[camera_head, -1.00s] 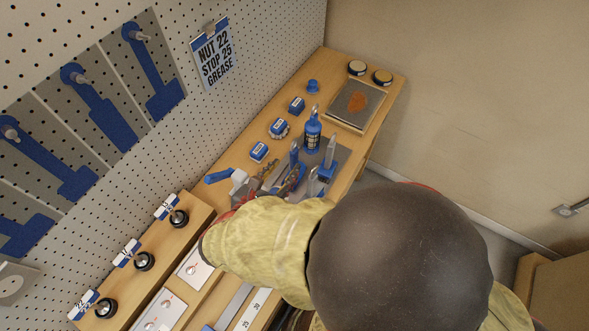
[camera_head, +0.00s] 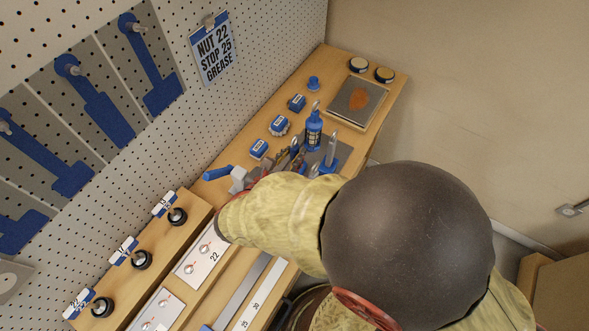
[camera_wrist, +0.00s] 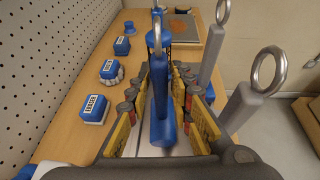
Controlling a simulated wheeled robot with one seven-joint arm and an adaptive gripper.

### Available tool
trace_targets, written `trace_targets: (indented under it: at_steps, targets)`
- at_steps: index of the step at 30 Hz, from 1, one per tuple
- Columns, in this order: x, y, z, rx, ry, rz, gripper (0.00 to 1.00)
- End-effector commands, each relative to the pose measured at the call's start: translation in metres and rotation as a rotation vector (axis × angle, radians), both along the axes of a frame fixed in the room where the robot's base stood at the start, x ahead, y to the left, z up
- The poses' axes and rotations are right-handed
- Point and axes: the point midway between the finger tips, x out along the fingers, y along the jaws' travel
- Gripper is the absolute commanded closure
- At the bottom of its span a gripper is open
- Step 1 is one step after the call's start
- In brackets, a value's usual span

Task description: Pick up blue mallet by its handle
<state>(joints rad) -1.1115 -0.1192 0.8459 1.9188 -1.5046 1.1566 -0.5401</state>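The blue mallet (camera_wrist: 163,125) appears to be the upright blue tool with a metal ring at the top of its handle. In the wrist view it stands between the two padded fingers of my gripper (camera_wrist: 161,88). The fingers are open on either side of the handle, with gaps visible low down; contact near the tips is unclear. In the head view only the upper part of the blue handle (camera_head: 294,147) shows; my sleeve and gripper hide the rest.
Grey ring-topped tools (camera_wrist: 245,108) stand close on the right. A blue bottle (camera_head: 313,132) is behind. Several blue-topped small items (camera_wrist: 93,108) line the left. A blue-handled tool with a grey head (camera_head: 218,173) lies left of my gripper. The pegboard wall bounds the left.

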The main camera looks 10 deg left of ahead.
Motion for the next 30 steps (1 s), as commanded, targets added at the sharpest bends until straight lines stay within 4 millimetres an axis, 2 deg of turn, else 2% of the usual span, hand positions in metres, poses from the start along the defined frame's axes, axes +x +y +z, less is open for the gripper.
trace_targets:
  at_steps: [10, 30]
  targets:
    - [-0.0001, 0.0000, 0.0000, 0.000, 0.000, 0.000, 0.99]
    - [-0.0001, 0.0001, 0.0000, 0.000, 0.000, 0.000, 1.00]
